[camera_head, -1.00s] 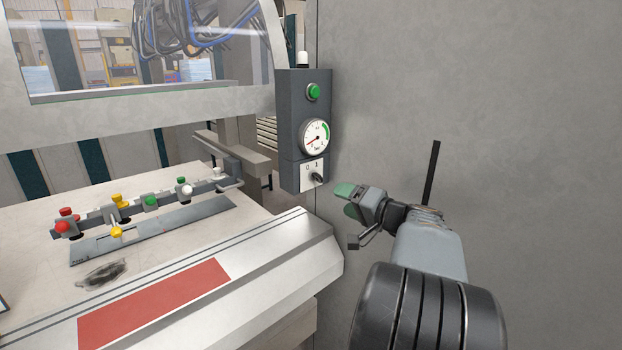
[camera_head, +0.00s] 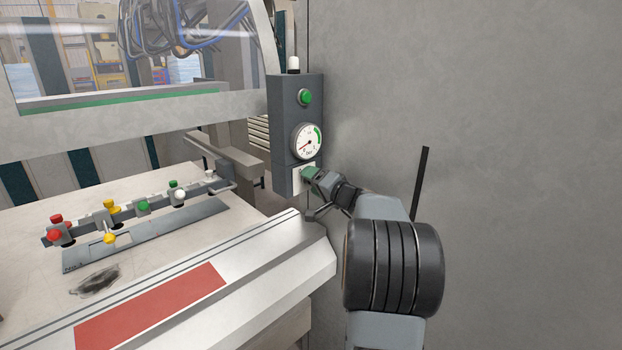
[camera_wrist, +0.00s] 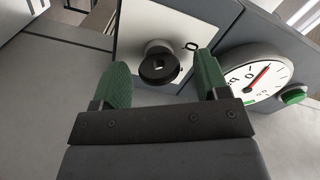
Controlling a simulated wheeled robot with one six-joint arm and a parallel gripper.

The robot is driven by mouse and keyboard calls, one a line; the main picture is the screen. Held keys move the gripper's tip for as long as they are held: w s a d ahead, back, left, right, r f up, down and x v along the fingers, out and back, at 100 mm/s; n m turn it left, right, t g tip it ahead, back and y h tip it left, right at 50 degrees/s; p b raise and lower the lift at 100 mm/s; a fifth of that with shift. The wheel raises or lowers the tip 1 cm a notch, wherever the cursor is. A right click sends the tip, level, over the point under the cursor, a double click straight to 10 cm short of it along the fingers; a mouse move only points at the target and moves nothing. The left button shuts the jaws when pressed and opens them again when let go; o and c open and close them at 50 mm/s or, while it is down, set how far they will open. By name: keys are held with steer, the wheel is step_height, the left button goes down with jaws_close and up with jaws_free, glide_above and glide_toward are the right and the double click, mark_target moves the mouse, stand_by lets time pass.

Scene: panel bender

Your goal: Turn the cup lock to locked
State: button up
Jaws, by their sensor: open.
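A black rotary knob (camera_wrist: 160,66), probably the cup lock, stands out from a white plate (camera_wrist: 137,38) on the grey control box. A "0" mark shows on the plate beside it in the wrist view; no "1" is readable there. My gripper (camera_wrist: 161,62) is open, with one green finger on each side of the knob. Gaps show between the fingers and the knob, so I see no grip on it. In the head view my gripper (camera_head: 308,174) is in front of the plate and hides the knob. The knob's exact setting is hard to read.
The control box (camera_head: 282,135) also carries a pressure gauge (camera_head: 306,141) and a green button (camera_head: 305,97) above the plate. A grey wall (camera_head: 480,110) is to the right. The machine table (camera_head: 200,265), with several coloured valves, is at the left.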

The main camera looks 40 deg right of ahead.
steer(key=shift+w, duration=0.5)
